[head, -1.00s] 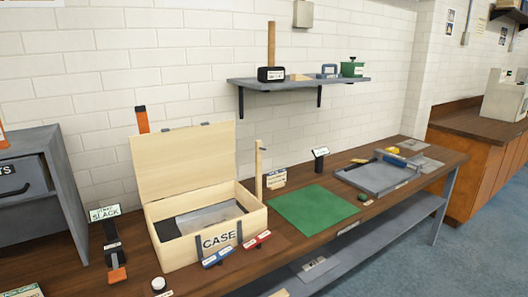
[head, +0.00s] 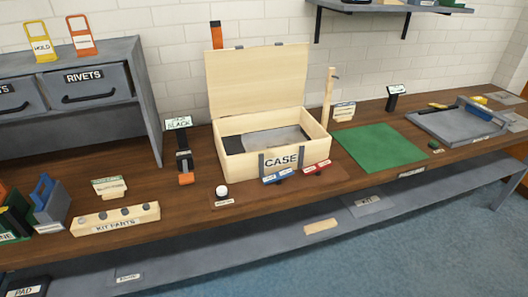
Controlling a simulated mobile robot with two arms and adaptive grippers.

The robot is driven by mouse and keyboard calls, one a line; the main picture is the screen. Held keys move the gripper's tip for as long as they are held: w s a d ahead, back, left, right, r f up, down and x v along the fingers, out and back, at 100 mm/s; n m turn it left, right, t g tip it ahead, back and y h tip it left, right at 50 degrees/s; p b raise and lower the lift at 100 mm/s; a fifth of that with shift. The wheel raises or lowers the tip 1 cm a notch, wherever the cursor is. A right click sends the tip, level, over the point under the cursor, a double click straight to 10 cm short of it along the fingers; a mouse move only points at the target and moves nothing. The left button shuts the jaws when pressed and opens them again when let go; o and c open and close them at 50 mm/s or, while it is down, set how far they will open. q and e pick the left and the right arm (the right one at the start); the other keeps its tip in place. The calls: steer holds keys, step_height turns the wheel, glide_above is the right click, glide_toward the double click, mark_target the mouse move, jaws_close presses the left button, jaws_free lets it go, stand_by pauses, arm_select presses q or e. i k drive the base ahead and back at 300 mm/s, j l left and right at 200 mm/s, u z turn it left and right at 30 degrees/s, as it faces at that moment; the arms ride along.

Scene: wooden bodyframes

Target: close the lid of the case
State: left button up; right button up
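The case (head: 233,164) is a pale wooden box marked CASE, standing on the brown workbench in the middle of the head view. Its lid (head: 258,82) stands open, upright and leaning slightly back at the rear edge. A grey panel and a dark piece show inside the case. Neither of my grippers shows in the head view.
A grey drawer cabinet (head: 135,104) marked RIVETS stands left of the case. A black strap tool (head: 184,162) and a white knob (head: 222,191) stand near its left side. A wooden post (head: 328,100) stands at its right, with a green mat (head: 378,147) beyond.

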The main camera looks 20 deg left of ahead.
mark_target(241, 79)
steer(key=i+u, duration=0.4)
steer(key=i+l+u, duration=0.2)
steer(key=u, duration=0.15)
steer(key=i, duration=0.1)
